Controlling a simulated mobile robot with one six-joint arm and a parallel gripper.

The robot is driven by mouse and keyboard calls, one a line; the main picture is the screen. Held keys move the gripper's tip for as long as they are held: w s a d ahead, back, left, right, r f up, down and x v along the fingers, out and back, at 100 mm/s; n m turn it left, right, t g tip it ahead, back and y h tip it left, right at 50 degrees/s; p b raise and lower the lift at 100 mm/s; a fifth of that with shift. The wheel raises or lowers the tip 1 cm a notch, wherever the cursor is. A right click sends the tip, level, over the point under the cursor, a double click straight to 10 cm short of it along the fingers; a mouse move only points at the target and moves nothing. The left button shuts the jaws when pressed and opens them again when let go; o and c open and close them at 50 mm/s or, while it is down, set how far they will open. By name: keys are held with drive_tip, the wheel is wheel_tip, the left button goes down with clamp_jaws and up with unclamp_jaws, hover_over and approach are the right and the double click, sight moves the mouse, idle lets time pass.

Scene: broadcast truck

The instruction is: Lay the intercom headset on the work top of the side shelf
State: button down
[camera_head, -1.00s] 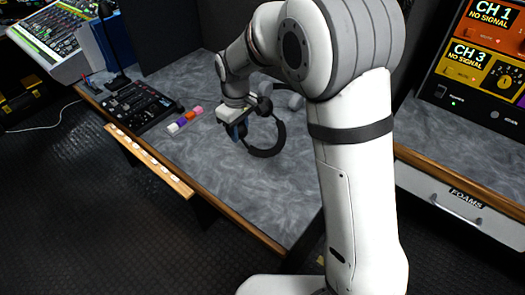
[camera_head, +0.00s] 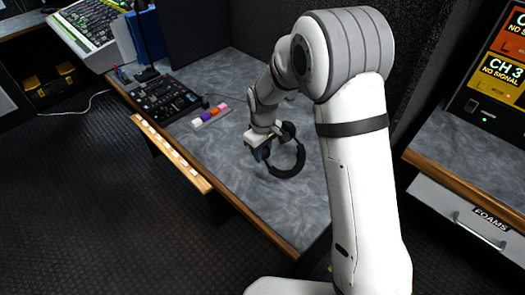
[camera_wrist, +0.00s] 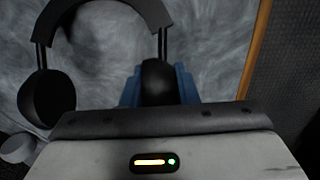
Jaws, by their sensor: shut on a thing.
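The black intercom headset (camera_head: 299,157) hangs from my gripper (camera_head: 261,153) above the grey work top (camera_head: 270,211) of the long desk; I cannot tell whether its band touches the surface. In the wrist view, the blue fingers of my gripper (camera_wrist: 158,90) are shut on one ear cup of the headset (camera_wrist: 158,80). The headband arches up and left to the other, free ear cup (camera_wrist: 47,97). Which of the two grey tops is the side shelf is not marked.
A black control panel (camera_head: 165,102) and a strip of coloured blocks (camera_head: 210,116) sit at the desk's far left. A wooden ledge with buttons (camera_head: 172,153) juts from its front edge. Another grey counter (camera_head: 460,150) with a FOAMS drawer (camera_head: 460,211) stands at right. The desk's front part is bare.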

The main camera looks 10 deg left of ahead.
drive_tip(key=c, duration=1.1)
unclamp_jaws()
drive_tip(key=shift+f, duration=0.1)
wheel_tip(320, 180, up, 12)
drive_tip(key=shift+d+r+p, duration=0.1)
drive_tip(key=shift+r+p, duration=0.1)
drive_tip(key=shift+p, duration=0.15)
drive_tip(key=s+d+r+m+t, duration=0.1)
drive_tip(key=s+d+r+m, duration=0.1)
drive_tip(key=s+d+r, duration=0.3)
drive_tip(key=s+d+r+m, duration=0.2)
drive_tip(key=d, duration=0.5)
drive_tip(key=s+d+m, duration=0.2)
drive_tip(key=s+d, duration=0.1)
drive_tip(key=s, duration=0.2)
drive_tip(key=s+d+m+t, duration=0.1)
drive_tip(key=s+d+m, duration=0.1)
drive_tip(key=s, duration=0.3)
drive_tip(key=s+d+m, duration=0.2)
drive_tip(key=s+d, duration=0.3)
drive_tip(key=shift+s, duration=0.1)
